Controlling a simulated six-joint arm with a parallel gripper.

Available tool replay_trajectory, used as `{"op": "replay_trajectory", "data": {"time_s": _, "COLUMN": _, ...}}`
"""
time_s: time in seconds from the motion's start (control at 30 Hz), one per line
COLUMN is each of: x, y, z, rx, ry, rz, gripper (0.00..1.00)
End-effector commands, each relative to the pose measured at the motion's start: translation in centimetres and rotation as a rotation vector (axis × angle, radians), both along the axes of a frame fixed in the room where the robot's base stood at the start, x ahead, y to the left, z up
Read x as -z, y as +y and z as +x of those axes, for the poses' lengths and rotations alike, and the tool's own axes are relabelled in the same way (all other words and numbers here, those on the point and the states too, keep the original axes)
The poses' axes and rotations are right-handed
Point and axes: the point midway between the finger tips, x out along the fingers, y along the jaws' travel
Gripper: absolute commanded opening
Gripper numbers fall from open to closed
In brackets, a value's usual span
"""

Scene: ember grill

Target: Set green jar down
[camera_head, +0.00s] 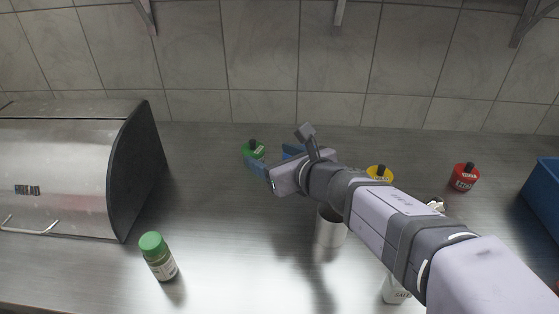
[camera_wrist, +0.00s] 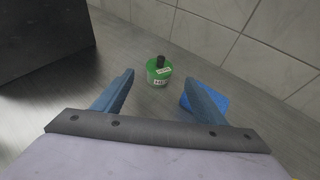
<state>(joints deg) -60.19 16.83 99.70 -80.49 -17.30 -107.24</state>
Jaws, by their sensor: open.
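The green jar (camera_head: 254,151) is short and round with a black knob on top. It stands upright on the steel counter near the tiled back wall. In the wrist view the green jar (camera_wrist: 158,74) has a pale label and appears beyond my fingertips, in line with the gap between them. My gripper (camera_head: 273,159) is open with its blue fingers spread, and nothing is held between them. The wrist view shows both fingers of my gripper (camera_wrist: 159,79) apart.
A blue flat object (camera_wrist: 208,100) lies beside the right finger. A bread bin (camera_head: 60,170) stands at left, with a green-capped bottle (camera_head: 158,258) in front. A yellow jar (camera_head: 379,173), red jar (camera_head: 464,177), pale cup (camera_head: 331,230) and blue bin (camera_head: 545,193) are at right.

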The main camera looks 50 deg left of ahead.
Motion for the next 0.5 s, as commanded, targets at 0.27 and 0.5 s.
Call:
{"op": "replay_trajectory", "data": {"time_s": 0.27, "x": -1.1, "y": -2.5, "z": -0.5, "rx": 0.000, "ry": 0.001, "rz": 0.001, "gripper": 0.65}}
{"op": "replay_trajectory", "data": {"time_s": 0.5, "x": -1.2, "y": -3.0, "z": -0.6, "rx": -0.001, "ry": 0.001, "rz": -0.001, "gripper": 0.65}}
